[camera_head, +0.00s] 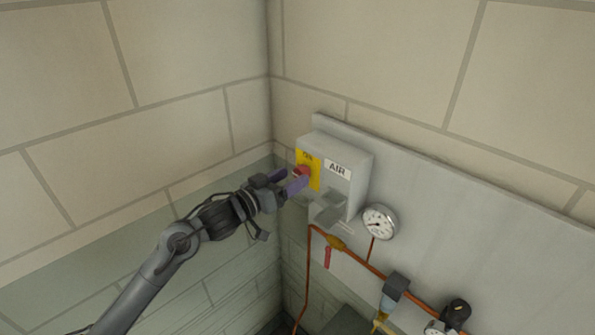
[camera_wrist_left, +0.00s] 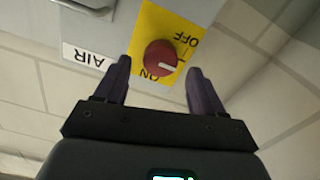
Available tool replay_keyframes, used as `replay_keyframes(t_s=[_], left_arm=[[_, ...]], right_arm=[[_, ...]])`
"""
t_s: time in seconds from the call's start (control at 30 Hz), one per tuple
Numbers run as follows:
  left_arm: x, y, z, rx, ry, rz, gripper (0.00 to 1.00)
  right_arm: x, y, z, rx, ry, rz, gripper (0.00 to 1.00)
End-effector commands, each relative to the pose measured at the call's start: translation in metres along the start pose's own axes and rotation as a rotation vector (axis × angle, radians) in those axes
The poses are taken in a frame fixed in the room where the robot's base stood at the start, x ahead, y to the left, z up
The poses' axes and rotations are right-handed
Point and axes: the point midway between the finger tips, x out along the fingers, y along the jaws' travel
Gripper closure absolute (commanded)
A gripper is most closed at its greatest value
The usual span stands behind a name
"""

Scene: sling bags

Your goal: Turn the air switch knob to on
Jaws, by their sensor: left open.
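The red round air switch knob (camera_head: 302,171) sits on a yellow plate (camera_head: 314,172) on the side of the grey box labelled AIR (camera_head: 347,172). The left wrist view shows the knob (camera_wrist_left: 160,57) upside down, between the words ON and OFF. A short white mark on its face points to the right in that picture. My left gripper (camera_head: 290,180) faces the knob with its purple fingers open. In the left wrist view the fingers (camera_wrist_left: 159,66) stand on either side of the knob with gaps. I cannot tell how deep they reach. My right gripper is out of view.
The box is mounted on a grey wall panel (camera_head: 460,215) beside the wall corner. A round gauge (camera_head: 379,222), copper pipe (camera_head: 365,265), a red handle (camera_head: 327,257) and valve fittings (camera_head: 396,287) are below and right of it.

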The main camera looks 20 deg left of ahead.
Motion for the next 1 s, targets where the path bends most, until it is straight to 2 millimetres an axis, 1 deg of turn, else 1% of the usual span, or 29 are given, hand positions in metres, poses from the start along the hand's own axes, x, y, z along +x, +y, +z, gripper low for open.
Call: replay_keyframes(t_s=[0.03, 0.1, 0.3, 0.63, 0.67, 1.0], left_arm=[[0.007, 0.001, -0.002, -0.001, 0.000, 0.001, 0.31], [0.015, 0.001, -0.002, -0.001, 0.000, 0.001, 0.31], [0.029, 0.000, -0.001, 0.001, 0.000, 0.000, 0.31], [0.032, 0.000, 0.001, 0.001, 0.000, 0.001, 0.31], [0.032, 0.000, 0.001, 0.001, 0.000, 0.001, 0.32], [0.032, 0.000, 0.001, 0.001, 0.000, 0.001, 0.84]], right_arm=[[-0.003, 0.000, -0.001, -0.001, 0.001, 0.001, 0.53], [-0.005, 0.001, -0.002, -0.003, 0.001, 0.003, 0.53], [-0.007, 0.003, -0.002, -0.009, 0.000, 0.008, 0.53], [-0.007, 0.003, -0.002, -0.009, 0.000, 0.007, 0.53], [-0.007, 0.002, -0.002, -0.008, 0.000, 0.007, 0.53], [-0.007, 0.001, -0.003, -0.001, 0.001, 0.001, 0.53]])
